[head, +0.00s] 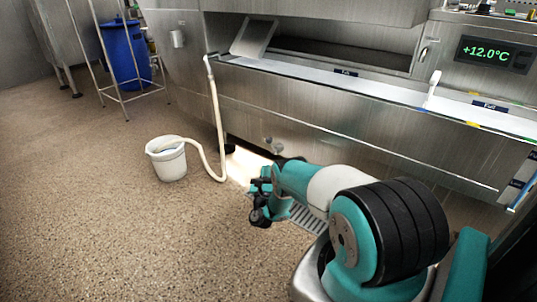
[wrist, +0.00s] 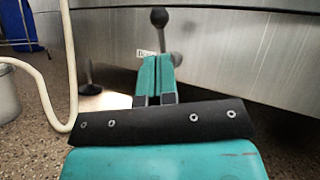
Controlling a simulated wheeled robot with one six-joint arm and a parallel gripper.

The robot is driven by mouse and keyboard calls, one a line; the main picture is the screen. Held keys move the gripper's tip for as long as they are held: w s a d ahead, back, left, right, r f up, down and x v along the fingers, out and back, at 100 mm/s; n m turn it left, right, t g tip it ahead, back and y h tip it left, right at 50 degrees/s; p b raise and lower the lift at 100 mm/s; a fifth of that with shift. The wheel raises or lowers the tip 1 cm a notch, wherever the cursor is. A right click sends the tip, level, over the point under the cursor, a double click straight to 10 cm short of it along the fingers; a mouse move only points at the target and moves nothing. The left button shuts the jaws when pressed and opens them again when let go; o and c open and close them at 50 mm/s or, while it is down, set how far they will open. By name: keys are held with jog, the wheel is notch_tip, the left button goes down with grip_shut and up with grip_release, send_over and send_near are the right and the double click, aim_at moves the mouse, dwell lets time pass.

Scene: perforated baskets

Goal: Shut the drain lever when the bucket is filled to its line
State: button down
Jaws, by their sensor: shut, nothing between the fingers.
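The white bucket (head: 172,168) stands on the floor left of centre in the head view, with the cream hose (head: 220,125) ending in its mouth. Its edge also shows at far left in the wrist view (wrist: 8,98). The level and line inside are too small to read. The drain lever (wrist: 161,36) has a black knob on a metal rod, pointing upward on the steel front. It is small in the head view (head: 268,143). My gripper (wrist: 158,60) is shut and empty, its fingertips just below the lever in the picture; contact cannot be told.
The steel tank front (head: 330,135) runs along the right side. A floor grate (head: 306,218) lies under my arm. A blue barrel (head: 124,55) and a metal stand are at the back left. The speckled floor (head: 100,230) at left is clear. A display (head: 492,54) reads +12.0°C.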

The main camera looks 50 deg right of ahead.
aim_at(272, 146)
jog(key=b+x, duration=0.9)
jog(key=b, duration=0.2)
jog(key=shift+b, duration=0.4)
jog(key=shift+w+d+r, duration=0.1)
